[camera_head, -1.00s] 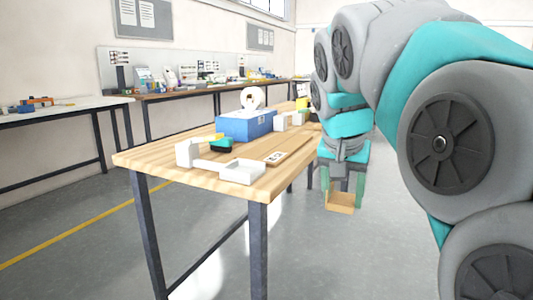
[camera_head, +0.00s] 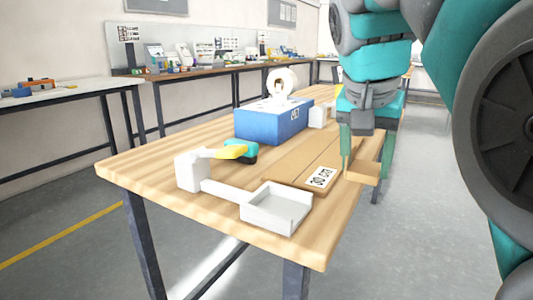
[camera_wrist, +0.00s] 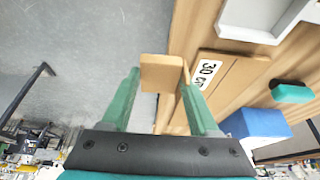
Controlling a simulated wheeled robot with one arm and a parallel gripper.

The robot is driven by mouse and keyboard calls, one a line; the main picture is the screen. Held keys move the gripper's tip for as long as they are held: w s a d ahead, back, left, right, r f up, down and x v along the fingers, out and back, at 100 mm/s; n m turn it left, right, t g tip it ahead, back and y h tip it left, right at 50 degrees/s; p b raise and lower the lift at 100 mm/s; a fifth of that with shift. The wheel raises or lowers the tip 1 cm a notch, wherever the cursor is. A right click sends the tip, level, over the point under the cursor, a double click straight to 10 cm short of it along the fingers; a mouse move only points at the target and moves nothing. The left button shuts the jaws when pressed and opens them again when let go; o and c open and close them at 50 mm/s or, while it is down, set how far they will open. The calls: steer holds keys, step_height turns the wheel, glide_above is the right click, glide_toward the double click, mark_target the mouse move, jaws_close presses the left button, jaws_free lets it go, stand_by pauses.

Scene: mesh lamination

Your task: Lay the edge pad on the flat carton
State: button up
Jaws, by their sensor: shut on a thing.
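My gripper (camera_head: 366,155) is shut on a tan cardboard edge pad (camera_head: 362,172), an angled piece with two faces. In the wrist view the edge pad (camera_wrist: 162,74) sits between the green fingertips (camera_wrist: 160,88). The flat carton (camera_head: 310,155) lies on the wooden table with a white label marked with "30" at its near end. In the head view the pad is at the table's right edge, just right of the carton's labelled end. In the wrist view the carton (camera_wrist: 228,90) lies right of the pad. I cannot tell the pad's exact height over the table.
A white tray (camera_head: 277,208) and a white block with a yellow and teal tool (camera_head: 230,152) stand near the table's front. A blue box (camera_head: 272,124) with a white roll (camera_head: 282,82) stands behind the carton. Bare wood shows at the front left.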

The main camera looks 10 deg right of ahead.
steer(key=p, duration=0.2)
glide_above(309, 166)
steer(key=s, duration=0.1)
steer(key=shift+s+a+f, duration=0.15)
steer(key=shift+a+f, duration=0.3)
steer(key=shift+f, duration=2.05)
steer(key=shift+f+b, duration=0.15)
steer(key=shift+b, duration=0.15)
steer(key=o, duration=1.3)
steer(key=shift+o, duration=0.2)
steer(key=v, duration=0.7)
steer(key=p+v, duration=0.4)
steer(key=v, duration=0.1)
